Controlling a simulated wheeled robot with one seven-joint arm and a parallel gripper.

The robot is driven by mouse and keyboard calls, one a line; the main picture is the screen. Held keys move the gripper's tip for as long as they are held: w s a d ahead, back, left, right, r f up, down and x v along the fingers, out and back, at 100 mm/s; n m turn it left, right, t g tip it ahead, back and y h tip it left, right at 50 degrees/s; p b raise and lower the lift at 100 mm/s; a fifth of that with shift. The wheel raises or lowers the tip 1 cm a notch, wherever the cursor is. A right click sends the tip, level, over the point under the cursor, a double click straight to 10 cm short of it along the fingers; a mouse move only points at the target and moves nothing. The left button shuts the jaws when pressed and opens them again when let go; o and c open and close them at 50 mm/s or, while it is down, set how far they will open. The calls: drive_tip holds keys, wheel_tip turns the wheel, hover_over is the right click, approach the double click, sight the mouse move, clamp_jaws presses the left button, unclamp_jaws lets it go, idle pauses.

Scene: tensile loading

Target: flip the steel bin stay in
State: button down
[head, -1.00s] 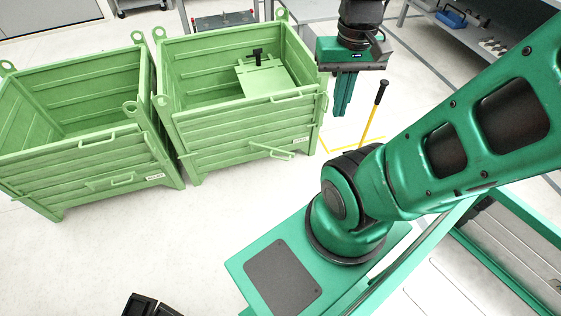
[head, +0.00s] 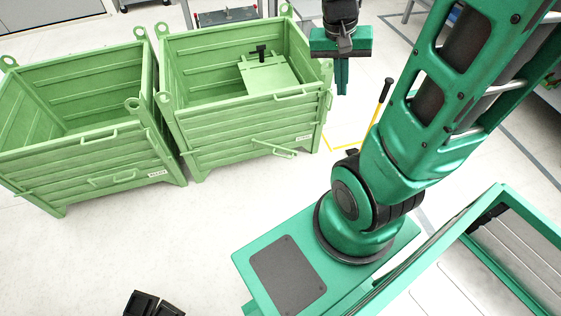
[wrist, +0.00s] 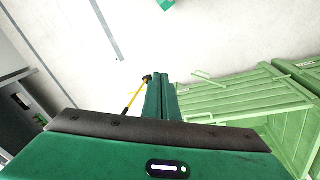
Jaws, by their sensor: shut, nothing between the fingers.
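The right green bin (head: 235,128) carries a small white label, too small to read surely. A thin green bar, apparently the stay (head: 273,149), sticks out from its lower front wall, its free end pointing right. My gripper (head: 342,90) is shut and empty, pointing down beyond the bin's right side, apart from bin and bar. In the wrist view the shut fingers (wrist: 161,80) show at centre, with the right bin (wrist: 235,97) to their right. A thin green bar also shows there at the bin's edge (wrist: 207,77).
The left green bin (head: 75,158) stands close beside it. A green plate with a black handle (head: 262,52) sits in the right bin. A black-topped yellow pole (head: 385,92) stands right of my gripper.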

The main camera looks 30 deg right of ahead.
drive_tip(key=w+d+f+m+t+h, duration=0.25)
drive_tip(key=w+f+h, duration=0.35)
drive_tip(key=w+f, duration=1.8)
drive_tip(key=s+a+f+t, duration=0.15)
drive_tip(key=a+f, duration=0.25)
drive_tip(key=f, duration=0.7)
drive_tip(key=s+a+f+n+t, duration=0.15)
drive_tip(key=a+f, duration=0.25)
drive_tip(key=f, duration=0.7)
drive_tip(key=s+a+f+t, duration=0.15)
drive_tip(key=a+f, duration=0.25)
drive_tip(key=f, duration=0.7)
drive_tip(key=w+r+x, duration=0.1)
drive_tip(key=x, duration=1.1)
drive_tip(key=shift+d+y, duration=0.3)
drive_tip(key=shift+d, duration=0.25)
drive_tip(key=shift+w, duration=0.1)
